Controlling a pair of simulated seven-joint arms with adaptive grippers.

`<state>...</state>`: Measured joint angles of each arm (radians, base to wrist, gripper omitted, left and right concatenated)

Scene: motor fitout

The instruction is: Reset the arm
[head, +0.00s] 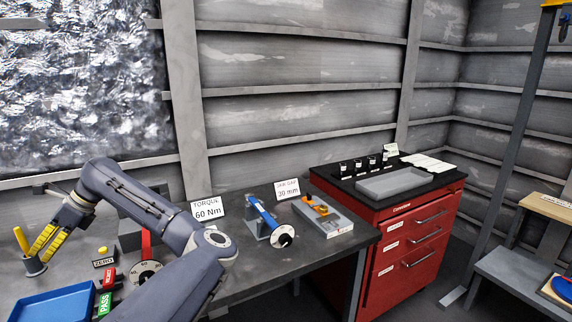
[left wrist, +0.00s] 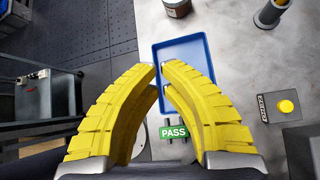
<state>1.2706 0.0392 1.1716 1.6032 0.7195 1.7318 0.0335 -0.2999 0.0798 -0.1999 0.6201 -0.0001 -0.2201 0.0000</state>
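My left arm (head: 140,200) reaches over the left end of the bench and bends down at the wrist. My left gripper (left wrist: 160,68) shows yellow ridged fingers in the left wrist view. Its fingertips are apart by a narrow gap, with nothing between them. The fingers also show at the far left of the head view (head: 35,241). A blue tray (left wrist: 203,62) lies below and beyond the fingertips; part of it shows in the head view (head: 50,307). My right gripper is not in view.
A grey cup (left wrist: 271,14), a yellow-button block (left wrist: 285,107) and a green PASS marker (left wrist: 174,132) are near the tray. A blue cylinder (head: 263,213) and an orange-topped fixture (head: 318,217) are farther right. A red cabinet (head: 410,240) adjoins the bench.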

